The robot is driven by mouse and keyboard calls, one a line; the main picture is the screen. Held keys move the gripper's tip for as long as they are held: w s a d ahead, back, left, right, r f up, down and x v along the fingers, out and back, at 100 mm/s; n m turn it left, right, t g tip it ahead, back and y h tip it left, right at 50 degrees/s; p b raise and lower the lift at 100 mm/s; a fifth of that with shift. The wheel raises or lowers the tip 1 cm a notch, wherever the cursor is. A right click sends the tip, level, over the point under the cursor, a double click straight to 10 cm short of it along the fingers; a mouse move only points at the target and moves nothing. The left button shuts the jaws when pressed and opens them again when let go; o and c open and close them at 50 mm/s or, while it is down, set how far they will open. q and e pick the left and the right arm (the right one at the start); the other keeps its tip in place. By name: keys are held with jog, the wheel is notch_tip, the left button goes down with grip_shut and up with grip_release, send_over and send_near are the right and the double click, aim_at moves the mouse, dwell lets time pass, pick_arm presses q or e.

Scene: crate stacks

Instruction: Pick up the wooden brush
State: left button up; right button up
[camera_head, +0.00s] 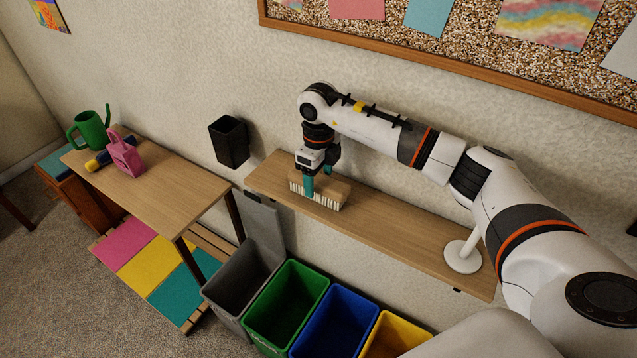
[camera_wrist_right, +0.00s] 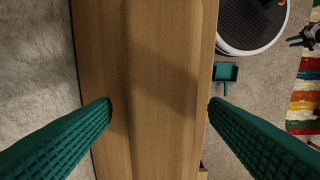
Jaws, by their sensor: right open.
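The wooden brush (camera_head: 334,190) lies on the wall shelf (camera_head: 405,228), with pale bristles showing along its near side. In the right wrist view its wooden back (camera_wrist_right: 165,85) runs up the middle of the picture. My right gripper (camera_head: 317,179) is open and points down over the brush. Its two teal fingers (camera_wrist_right: 160,115) stand on either side of the brush's back in the wrist view. Whether they touch it I cannot tell. The gripper hides part of the brush in the head view. My left gripper is not in view.
A white round-based stand (camera_head: 462,257) is at the shelf's right end. Below are grey, green (camera_head: 288,305), blue and yellow bins. A black holder (camera_head: 229,141) hangs on the wall. A table (camera_head: 165,190) at left bears a green watering can (camera_head: 90,131) and a pink item.

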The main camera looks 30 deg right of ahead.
aim_at(319, 178)
jog(key=shift+f, duration=1.45)
jog(key=c, duration=1.1)
jog(key=shift+r, duration=0.1)
notch_tip(319, 178, up, 10)
jog(key=shift+f+b, duration=0.1)
jog(key=shift+b, duration=0.65)
